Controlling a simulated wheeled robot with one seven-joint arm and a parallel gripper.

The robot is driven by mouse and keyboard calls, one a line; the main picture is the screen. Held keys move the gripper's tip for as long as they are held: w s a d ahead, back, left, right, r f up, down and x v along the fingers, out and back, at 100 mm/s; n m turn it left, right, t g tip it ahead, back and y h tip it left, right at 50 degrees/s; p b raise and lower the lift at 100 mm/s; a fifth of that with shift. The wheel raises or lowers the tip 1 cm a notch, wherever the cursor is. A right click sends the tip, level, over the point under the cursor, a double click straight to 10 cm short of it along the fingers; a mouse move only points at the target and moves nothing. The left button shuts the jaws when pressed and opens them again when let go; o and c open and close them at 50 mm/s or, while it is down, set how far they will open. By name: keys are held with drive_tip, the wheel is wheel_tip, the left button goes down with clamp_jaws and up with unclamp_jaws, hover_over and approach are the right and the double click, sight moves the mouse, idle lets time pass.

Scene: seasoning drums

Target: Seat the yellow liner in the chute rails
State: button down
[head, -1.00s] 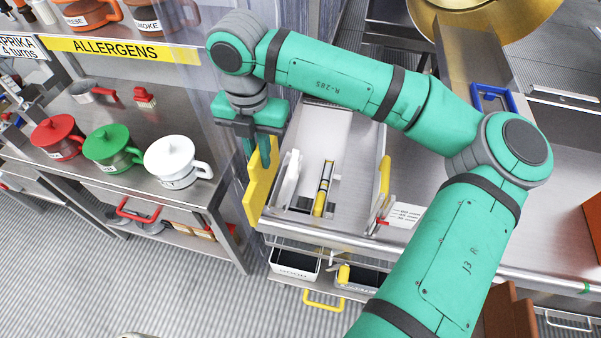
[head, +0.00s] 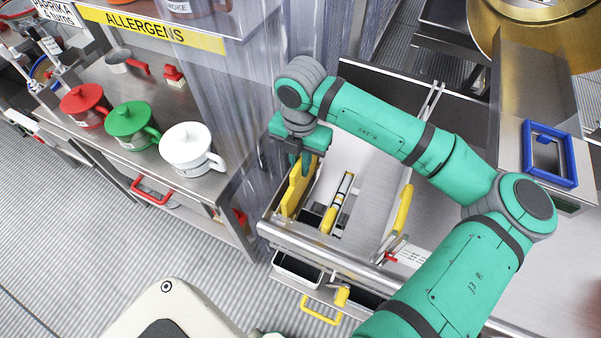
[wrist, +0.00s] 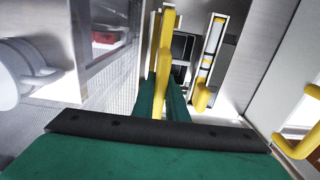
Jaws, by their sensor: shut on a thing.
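The yellow liner (head: 296,192) is an upright yellow plate at the left side of the metal counter bay. My gripper (head: 304,166) is shut on its upper part. In the wrist view the liner (wrist: 164,60) stands edge-on between the green fingers of my gripper (wrist: 163,98). A pale slotted rail with yellow and dark bands (head: 339,203) lies just right of the liner; it also shows in the wrist view (wrist: 211,50). The liner hides the left side of the bay. I cannot tell whether its lower edge touches or sits in a rail.
A yellow handle (head: 398,210) stands right of the bay. Dark bins (head: 297,268) and a yellow drawer handle (head: 321,311) are below its front edge. A clear strip curtain (head: 235,100) hangs at left, beside a bench with red, green and white lidded pots (head: 191,150).

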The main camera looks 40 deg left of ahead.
drive_tip(key=shift+f, duration=2)
drive_tip(key=c, duration=1.8)
unclamp_jaws()
drive_tip(key=shift+o, duration=0.2)
wheel_tip(320, 180, up, 12)
drive_tip(key=shift+r, duration=0.15)
